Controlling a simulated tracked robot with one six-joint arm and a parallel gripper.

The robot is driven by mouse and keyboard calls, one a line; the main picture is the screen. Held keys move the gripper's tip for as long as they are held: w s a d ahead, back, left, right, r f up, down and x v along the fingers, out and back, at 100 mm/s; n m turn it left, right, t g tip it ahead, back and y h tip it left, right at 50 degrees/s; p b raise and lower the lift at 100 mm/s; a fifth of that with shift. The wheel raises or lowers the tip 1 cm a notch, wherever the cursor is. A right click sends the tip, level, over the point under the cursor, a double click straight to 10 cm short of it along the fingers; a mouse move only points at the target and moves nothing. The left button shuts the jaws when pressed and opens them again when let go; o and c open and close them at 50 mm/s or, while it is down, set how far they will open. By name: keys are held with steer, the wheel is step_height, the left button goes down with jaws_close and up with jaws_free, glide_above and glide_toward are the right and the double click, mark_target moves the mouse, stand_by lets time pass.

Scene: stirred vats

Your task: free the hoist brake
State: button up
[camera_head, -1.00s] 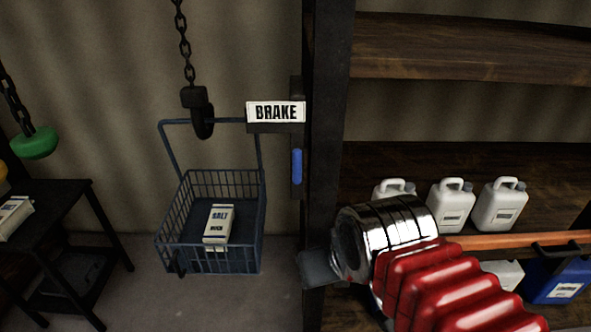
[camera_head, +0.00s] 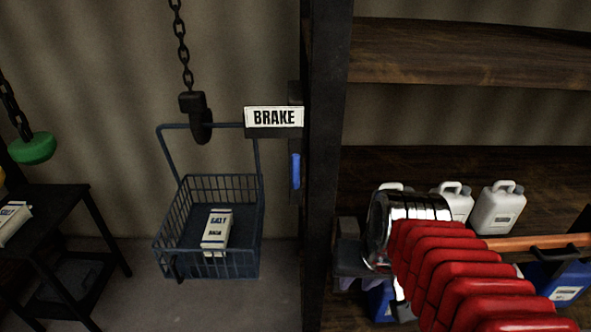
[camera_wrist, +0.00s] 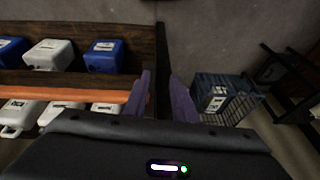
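The brake shows in the head view as a white sign reading BRAKE (camera_head: 274,117) on a dark bracket, with a blue handle (camera_head: 295,171) hanging upright below it beside the dark post. My gripper (camera_head: 350,245) is right of the post, lower than the handle and apart from it; its fingers are hard to make out there. In the wrist view, two purple fingers (camera_wrist: 165,95) stand apart with nothing held between them. I cannot make out the blue handle in the wrist view. A blue wire basket (camera_head: 210,262) hangs from a chain hook (camera_head: 196,115), holding a salt carton (camera_head: 216,232).
The dark post (camera_head: 326,120) stands between handle and gripper. Shelves (camera_head: 460,55) at right hold white jugs (camera_head: 498,208) and blue containers (camera_head: 553,285), with an orange bar (camera_head: 540,241) along the front. A black table (camera_head: 62,210) and green weight (camera_head: 32,148) are at left.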

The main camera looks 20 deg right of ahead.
step_height(320, 180, down, 3)
steer(key=d+m+g+y, duration=0.1)
steer(key=m+y, duration=0.1)
steer(key=m, duration=0.2)
steer(key=m+t+y, duration=1)
steer(key=m+t, duration=0.1)
steer(key=m, duration=0.9)
glide_toward(295, 170)
steer(key=s+d, duration=0.2)
steer(key=d, duration=0.1)
steer(key=shift+w+f, duration=0.2)
steer(key=shift+f, duration=0.15)
steer(key=shift+x, duration=6.9)
steer(key=shift+s+a, duration=0.1)
steer(key=shift+s, duration=0.05)
steer(key=shift+c, duration=0.5)
